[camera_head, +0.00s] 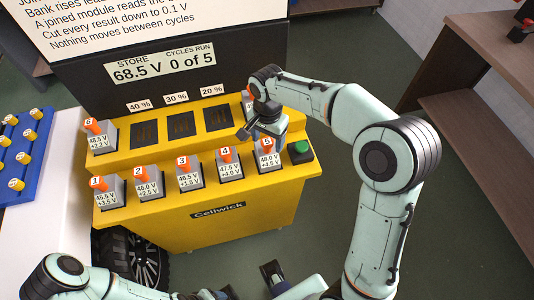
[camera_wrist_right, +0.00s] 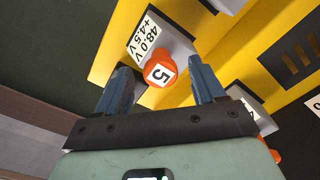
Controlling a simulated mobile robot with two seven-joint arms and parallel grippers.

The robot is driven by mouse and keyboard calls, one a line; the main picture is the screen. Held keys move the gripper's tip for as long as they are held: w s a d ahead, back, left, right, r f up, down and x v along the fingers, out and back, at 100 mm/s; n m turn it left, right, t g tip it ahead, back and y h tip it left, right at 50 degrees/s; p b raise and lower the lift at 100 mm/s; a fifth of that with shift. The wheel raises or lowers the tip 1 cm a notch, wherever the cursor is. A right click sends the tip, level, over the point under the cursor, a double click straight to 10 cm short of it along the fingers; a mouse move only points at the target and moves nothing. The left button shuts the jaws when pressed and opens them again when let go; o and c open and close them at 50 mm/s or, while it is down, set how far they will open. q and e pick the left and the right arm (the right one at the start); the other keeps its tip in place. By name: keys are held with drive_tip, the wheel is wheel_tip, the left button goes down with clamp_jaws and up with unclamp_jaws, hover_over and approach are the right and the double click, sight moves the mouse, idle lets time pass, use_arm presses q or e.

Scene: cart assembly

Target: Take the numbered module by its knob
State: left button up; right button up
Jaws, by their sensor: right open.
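Grey modules with orange numbered knobs stand on a yellow cart (camera_head: 255,205). The front row holds module 1 (camera_head: 110,194), module 2 (camera_head: 149,187), module 3 (camera_head: 190,178), module 4 (camera_head: 229,170) and module 5 (camera_head: 268,160). Module 6 (camera_head: 101,139) stands at the back left. My right gripper (camera_head: 256,133) is open above module 5. In the right wrist view, knob 5 (camera_wrist_right: 160,71) shows between its spread fingers, with no clear contact. Part of my left gripper (camera_head: 250,283) shows at the bottom edge; its opening is unclear.
Three dark slots (camera_head: 181,126) under 40, 30 and 20 % labels look empty. Another module (camera_head: 247,103) is partly hidden behind my right wrist. A green button (camera_head: 301,148) is right of module 5. A display (camera_head: 160,60) reads 68.5 V, 0 of 5. A blue rack (camera_head: 35,150) stands left.

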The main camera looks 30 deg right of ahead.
drive_tip(key=shift+f, duration=0.95)
clamp_jaws()
drive_tip(key=shift+w+r, duration=0.1)
drive_tip(key=shift+r, duration=0.05)
idle(0.5)
